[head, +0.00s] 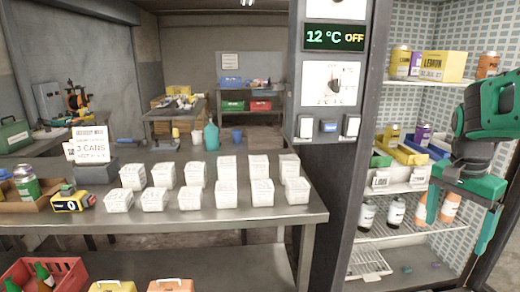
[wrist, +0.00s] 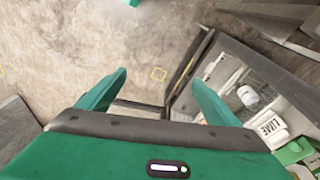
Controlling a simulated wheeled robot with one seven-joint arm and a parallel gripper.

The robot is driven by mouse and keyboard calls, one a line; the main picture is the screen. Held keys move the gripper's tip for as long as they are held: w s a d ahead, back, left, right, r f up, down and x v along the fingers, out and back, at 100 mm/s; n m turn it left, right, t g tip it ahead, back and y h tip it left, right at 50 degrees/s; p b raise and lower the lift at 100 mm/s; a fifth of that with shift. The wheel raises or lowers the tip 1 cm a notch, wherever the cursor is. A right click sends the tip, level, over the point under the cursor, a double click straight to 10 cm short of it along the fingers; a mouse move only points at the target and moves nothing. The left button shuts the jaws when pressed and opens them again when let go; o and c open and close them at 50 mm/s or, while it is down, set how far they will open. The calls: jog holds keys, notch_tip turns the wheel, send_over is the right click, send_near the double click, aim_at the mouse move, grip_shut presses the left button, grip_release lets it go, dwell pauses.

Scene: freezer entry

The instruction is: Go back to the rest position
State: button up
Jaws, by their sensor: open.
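My green and dark-grey gripper (head: 457,237) is at the right of the head view, in front of the open, shelved cabinet (head: 370,90). Its two green fingers point down and stand wide apart. In the wrist view my gripper (wrist: 158,78) shows the same wide gap, with nothing between the fingers and bare floor beyond. The gripper hides part of the right side of the shelves.
Cabinet shelves hold bottles, boxes such as a yellow lemon box (head: 443,66), and a wire rack (head: 368,263). A display (head: 335,37) reads 12 °C OFF. At left, a metal table (head: 230,218) bears several white tubs. A red crate (head: 45,275) sits lower.

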jog(key=s+a+f+n+y, duration=0.1)
jog(key=s+a+f+n, duration=0.1)
jog(key=s, duration=0.7)
jog(key=s+a+f+n+y, duration=0.1)
jog(key=s+a+f+n, duration=0.2)
jog(key=s, duration=0.5)
jog(key=f+n, duration=0.1)
jog(key=n, duration=0.1)
jog(key=shift+s+f+n, duration=0.25)
jog(key=shift+s+n, duration=0.05)
jog(key=shift+s, duration=0.1)
